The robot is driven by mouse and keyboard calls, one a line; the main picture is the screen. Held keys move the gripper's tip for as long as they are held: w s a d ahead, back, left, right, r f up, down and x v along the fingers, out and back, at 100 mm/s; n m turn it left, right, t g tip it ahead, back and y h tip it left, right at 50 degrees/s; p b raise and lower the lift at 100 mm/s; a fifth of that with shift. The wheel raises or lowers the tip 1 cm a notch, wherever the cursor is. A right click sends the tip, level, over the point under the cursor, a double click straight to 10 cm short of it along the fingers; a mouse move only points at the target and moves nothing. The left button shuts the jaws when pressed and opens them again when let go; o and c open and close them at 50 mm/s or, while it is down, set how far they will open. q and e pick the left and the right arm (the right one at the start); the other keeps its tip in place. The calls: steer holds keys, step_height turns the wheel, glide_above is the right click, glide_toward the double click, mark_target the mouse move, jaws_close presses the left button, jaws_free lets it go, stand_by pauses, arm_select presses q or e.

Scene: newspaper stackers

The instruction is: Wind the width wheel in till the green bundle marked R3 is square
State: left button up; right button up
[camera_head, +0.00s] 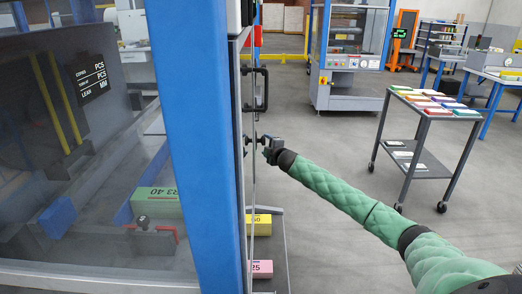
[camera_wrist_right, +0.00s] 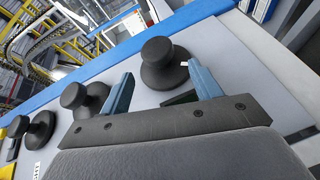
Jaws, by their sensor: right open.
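The green bundle (camera_head: 158,202), with "R3 40" readable on it, lies inside the stacker behind the glass at the left of the head view. Whether it is square cannot be told. My right gripper (camera_head: 268,149) is at the stacker's side panel, beside small dark knobs. In the right wrist view my right gripper (camera_wrist_right: 160,72) is open, its two blue fingers on either side of a black knobbed wheel (camera_wrist_right: 160,58). Contact cannot be told. Another black wheel (camera_wrist_right: 88,97) lies to the left, with more beyond it. Which is the width wheel is not readable. My left gripper is not in view.
A blue post (camera_head: 190,120) of the stacker and a black door handle (camera_head: 262,90) stand close to my right gripper. Yellow (camera_head: 262,225) and pink (camera_head: 262,268) bundles lie low beside the post. A trolley (camera_head: 425,109) with coloured stacks stands right; floor between is clear.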

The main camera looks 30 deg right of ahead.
mark_target(263, 139)
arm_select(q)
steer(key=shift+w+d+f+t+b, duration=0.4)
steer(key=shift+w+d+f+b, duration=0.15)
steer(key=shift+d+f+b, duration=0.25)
arm_select(e)
steer(key=shift+t, duration=0.4)
steer(key=shift+w+d+f, duration=0.2)
steer(key=shift+w+d, duration=0.2)
steer(key=shift+w, duration=0.85)
steer(key=shift+w+d+f, duration=0.2)
steer(key=shift+w+d, duration=0.25)
steer(key=shift+w, duration=0.85)
steer(key=shift+w+d+f, duration=0.2)
steer(key=shift+w+d, duration=0.2)
steer(key=shift+w, duration=0.85)
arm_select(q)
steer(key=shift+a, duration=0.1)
arm_select(e)
steer(key=shift+c, duration=0.3)
